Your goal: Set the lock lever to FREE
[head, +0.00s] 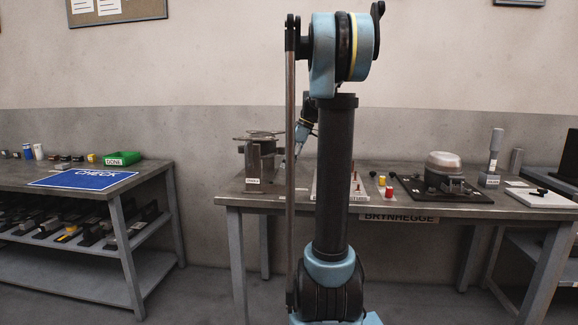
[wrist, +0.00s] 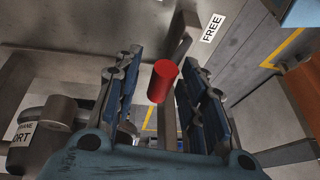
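The lock lever's red cylindrical knob (wrist: 163,81) shows in the wrist view between the two blue-padded fingers of my gripper (wrist: 158,68). The fingers are apart, with visible gaps on both sides of the knob. A grey bar (wrist: 176,48) runs behind the knob toward the top. A FREE label (wrist: 212,28) lies to the upper right of the knob. At the left is a partly cut-off label ending in "ORT" (wrist: 22,133).
The workbench (head: 400,208) carries a metal fixture (head: 260,158) left of my arm, and a compressor (head: 445,172) on a black mat to the right. A side table (head: 150,172) with a blue CHECK sheet (head: 82,179) and a green bin (head: 123,158) stands at the left.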

